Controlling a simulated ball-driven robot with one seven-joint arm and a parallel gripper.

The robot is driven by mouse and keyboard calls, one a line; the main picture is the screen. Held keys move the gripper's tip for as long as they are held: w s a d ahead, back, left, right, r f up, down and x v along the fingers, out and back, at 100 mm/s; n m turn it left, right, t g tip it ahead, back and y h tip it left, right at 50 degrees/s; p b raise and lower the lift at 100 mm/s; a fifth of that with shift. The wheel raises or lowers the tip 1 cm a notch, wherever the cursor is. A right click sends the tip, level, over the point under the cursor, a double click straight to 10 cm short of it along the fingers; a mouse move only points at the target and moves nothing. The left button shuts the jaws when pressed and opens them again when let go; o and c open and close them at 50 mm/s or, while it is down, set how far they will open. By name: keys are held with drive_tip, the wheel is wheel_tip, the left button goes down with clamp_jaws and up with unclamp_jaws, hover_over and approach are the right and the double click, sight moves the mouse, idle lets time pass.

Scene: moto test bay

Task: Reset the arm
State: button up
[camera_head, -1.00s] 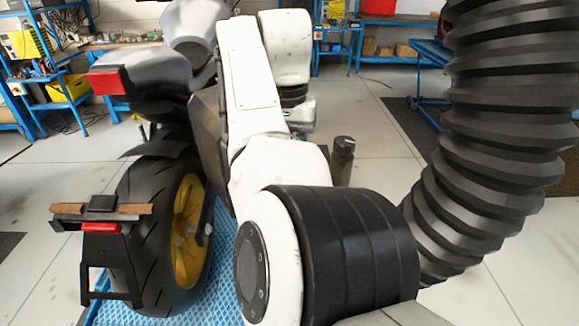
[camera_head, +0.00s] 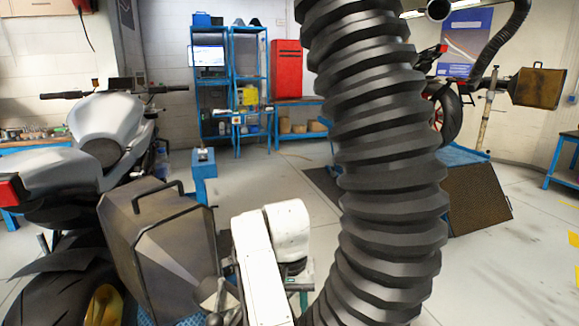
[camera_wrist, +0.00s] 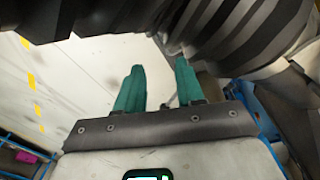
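My gripper (camera_wrist: 160,66) shows in the wrist view with two green fingers standing apart. Nothing is held between them, and pale floor shows in the gap. A ribbed black hose lies close beyond the fingertips in the wrist view (camera_wrist: 235,30); I cannot tell whether they touch it. In the head view my white arm is folded low in the middle, left of the same hose (camera_head: 385,170). A bit of green shows beside the arm there, but the fingers are mostly hidden.
A grey motorcycle (camera_head: 103,115) with a dark angular case (camera_head: 165,245) at its side stands close left of my arm. Blue shelving (camera_head: 248,75), a red cabinet (camera_head: 288,68) and a brown panel (camera_head: 478,198) stand farther back. Floor at the right is open.

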drive_tip(key=s+d+f, duration=0.8)
drive_tip(key=d+f, duration=0.1)
drive_tip(key=d, duration=0.2)
drive_tip(key=s+d+f, duration=0.8)
drive_tip(key=d+f, duration=0.1)
drive_tip(key=d, duration=0.2)
drive_tip(key=s+d, duration=0.2)
drive_tip(key=s, duration=1.1)
drive_tip(key=s+d, duration=0.3)
drive_tip(key=s, duration=1)
drive_tip(key=shift+t, duration=0.4)
